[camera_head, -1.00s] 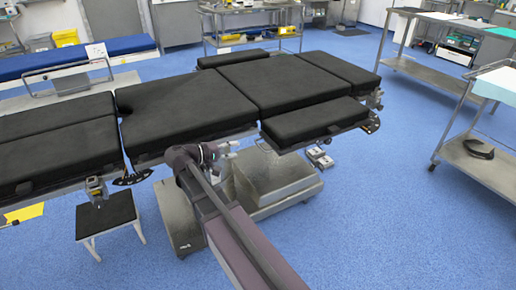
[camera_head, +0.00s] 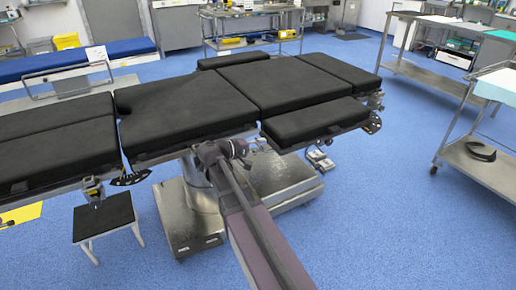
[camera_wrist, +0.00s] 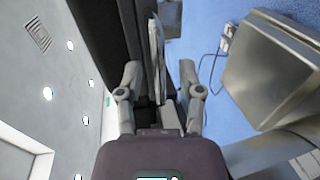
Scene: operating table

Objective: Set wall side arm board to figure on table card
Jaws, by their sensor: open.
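The operating table (camera_head: 178,113) has black pads. One arm board (camera_head: 314,121) sticks out on the near side, level-looking, and a second arm board (camera_head: 233,59) is on the far side. A small white card (camera_head: 97,53) stands by the blue bench; its writing is too small to read. My gripper (camera_head: 262,144) is beside the left end of the near arm board, at the table's edge. In the wrist view my gripper (camera_wrist: 159,80) is open, its fingers on either side of a flat grey metal part (camera_wrist: 156,55) beside a black pad. Contact cannot be told.
The metal table base (camera_head: 280,183) stands below my gripper. A black-topped step stool (camera_head: 104,214) is at the left. A steel cart (camera_head: 480,165) stands at the right, with blue floor free between it and the table.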

